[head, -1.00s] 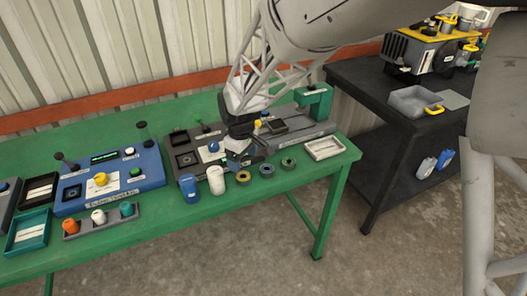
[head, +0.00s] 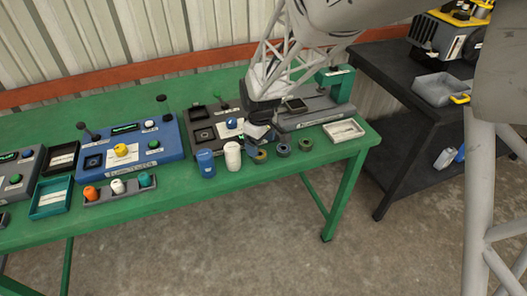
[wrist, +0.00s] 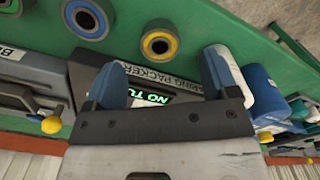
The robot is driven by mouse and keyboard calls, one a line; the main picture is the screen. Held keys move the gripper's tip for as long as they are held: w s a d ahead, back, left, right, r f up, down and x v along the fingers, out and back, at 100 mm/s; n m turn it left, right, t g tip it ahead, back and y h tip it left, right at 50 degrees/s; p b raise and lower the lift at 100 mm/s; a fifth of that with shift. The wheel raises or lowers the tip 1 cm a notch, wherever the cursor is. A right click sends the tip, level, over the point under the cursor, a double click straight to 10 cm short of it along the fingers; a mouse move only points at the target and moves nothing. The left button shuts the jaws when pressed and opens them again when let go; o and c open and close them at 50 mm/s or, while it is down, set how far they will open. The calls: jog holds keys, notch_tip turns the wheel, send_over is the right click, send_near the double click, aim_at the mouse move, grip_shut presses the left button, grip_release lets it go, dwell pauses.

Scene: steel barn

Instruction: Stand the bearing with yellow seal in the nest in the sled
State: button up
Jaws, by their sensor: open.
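The bearing with yellow seal (head: 259,155) lies flat on the green table, at the left end of a short row of bearings. It also shows in the wrist view (wrist: 160,44), beyond my fingertips. My gripper (head: 258,135) is open and empty, close behind this bearing and over the front of the dark machine. Its two blue fingertips show spread apart in the wrist view (wrist: 165,80). The sled (head: 294,104) is a dark block with a square recess, on the grey machine with the green post. The inside of its nest is too small to make out.
A bearing with blue seal (wrist: 86,18) and another bearing (head: 305,144) lie to the right. A white bottle (head: 232,157) and blue jar (head: 206,163) stand close on the left. A pale tray (head: 344,130) sits at the table's right end. The table front is clear.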

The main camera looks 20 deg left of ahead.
aim_at(260, 155)
jog(key=shift+f, duration=2.4)
jog(key=shift+c, duration=0.3)
jog(key=c, duration=1.1)
jog(key=shift+r, duration=0.2)
jog(key=shift+r, duration=0.6)
notch_tip(260, 155, up, 2)
jog(key=shift+r, duration=0.1)
jog(key=s+d, duration=0.3)
jog(key=s, duration=0.1)
jog(key=s+d, duration=0.4)
jog(key=s+d+r, duration=0.1)
jog(key=s+d, duration=0.2)
jog(key=s, duration=0.1)
jog(key=shift+d+r, duration=0.1)
jog(key=shift+d, duration=0.1)
